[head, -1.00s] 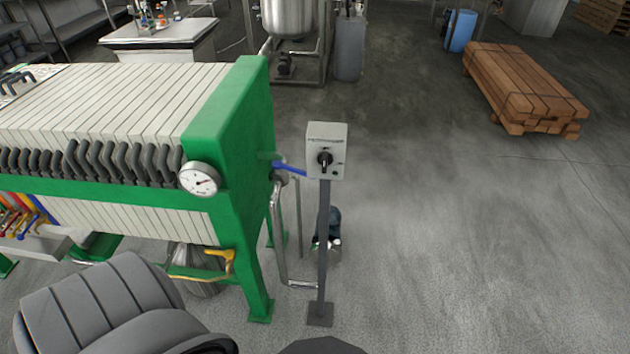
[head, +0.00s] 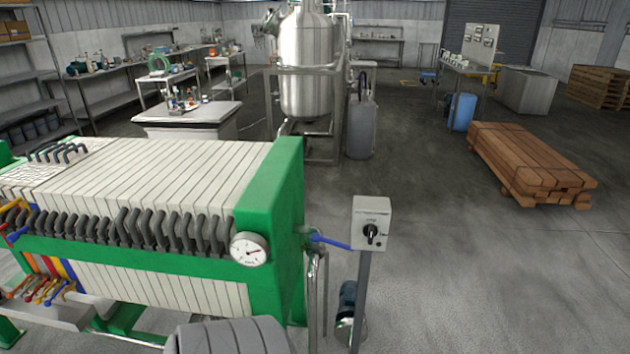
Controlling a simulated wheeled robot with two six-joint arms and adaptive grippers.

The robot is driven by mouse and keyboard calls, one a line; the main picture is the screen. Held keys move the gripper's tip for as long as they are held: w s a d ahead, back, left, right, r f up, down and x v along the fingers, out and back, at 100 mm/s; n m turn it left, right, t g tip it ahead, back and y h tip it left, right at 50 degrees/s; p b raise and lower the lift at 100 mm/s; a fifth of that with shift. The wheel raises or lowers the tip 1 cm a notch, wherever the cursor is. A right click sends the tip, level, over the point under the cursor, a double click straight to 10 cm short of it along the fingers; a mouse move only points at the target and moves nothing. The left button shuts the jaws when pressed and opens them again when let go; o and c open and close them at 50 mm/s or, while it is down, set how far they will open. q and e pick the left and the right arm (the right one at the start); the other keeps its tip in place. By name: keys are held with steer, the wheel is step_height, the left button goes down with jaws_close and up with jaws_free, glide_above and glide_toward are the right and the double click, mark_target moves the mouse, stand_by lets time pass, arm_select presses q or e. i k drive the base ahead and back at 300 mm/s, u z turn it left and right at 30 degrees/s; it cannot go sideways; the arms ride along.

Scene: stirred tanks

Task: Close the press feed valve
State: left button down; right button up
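The filter press (head: 290,185) stands at the left, with a green frame and a stack of pale plates. A blue valve lever (head: 331,239) sticks out to the right from the pipework at the press's green end plate. It looks roughly level, and its tip reaches the grey switch box. The valve body is small and partly hidden. A round gauge (head: 250,249) sits on the press's near corner. A grey ribbed arm part of mine shows at the bottom. Neither of my grippers is in view.
A grey switch box (head: 371,222) on a post stands right of the lever, with a pump (head: 347,303) low behind it. A steel tank (head: 307,65) stands at the back. Stacked timber (head: 530,160) lies at the right. The floor between is clear.

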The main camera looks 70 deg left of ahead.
mark_target(335, 244)
steer(key=z, duration=0.05)
steer(key=k, duration=0.35)
steer(key=u, duration=0.8)
